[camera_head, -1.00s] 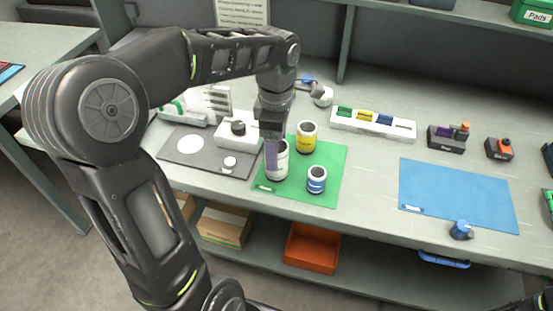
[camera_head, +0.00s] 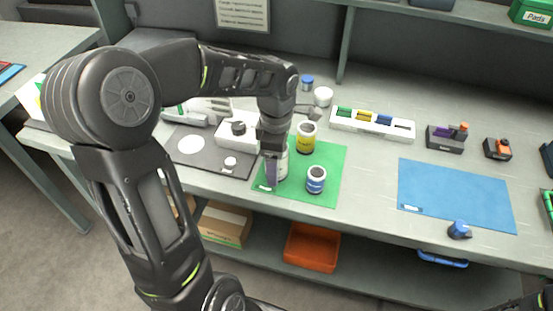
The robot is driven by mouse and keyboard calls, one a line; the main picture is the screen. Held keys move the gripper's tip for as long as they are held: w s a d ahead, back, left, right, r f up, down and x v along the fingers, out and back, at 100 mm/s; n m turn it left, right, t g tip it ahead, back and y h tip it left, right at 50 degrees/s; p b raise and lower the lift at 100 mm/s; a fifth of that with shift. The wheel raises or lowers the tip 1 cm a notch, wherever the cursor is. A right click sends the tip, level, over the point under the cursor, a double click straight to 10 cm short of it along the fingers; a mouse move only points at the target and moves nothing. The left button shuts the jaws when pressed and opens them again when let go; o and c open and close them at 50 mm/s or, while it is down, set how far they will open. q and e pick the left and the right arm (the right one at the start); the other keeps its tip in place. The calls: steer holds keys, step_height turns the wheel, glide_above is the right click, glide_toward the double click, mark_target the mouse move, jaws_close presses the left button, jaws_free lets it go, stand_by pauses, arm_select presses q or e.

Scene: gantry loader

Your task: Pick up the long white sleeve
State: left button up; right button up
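The long white sleeve (camera_head: 283,166) stands upright on the green mat (camera_head: 327,164), partly hidden behind my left gripper. My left gripper (camera_head: 272,184) points down at the sleeve, with one greyish-purple finger showing along the sleeve's near left side. The other finger is hidden, so I cannot tell whether the gripper is closed on the sleeve. My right gripper is not in view; only a dark piece of my arm shows at the bottom right.
A grey mat (camera_head: 190,165) with white discs lies to the left, beside a white fixture (camera_head: 237,131). A white rack (camera_head: 372,123) with coloured pieces stands behind. An orange bin (camera_head: 312,247) sits on the shelf below.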

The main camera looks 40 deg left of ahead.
arm_select(q)
steer(key=shift+c, duration=0.5)
jaws_close()
stand_by(0.5)
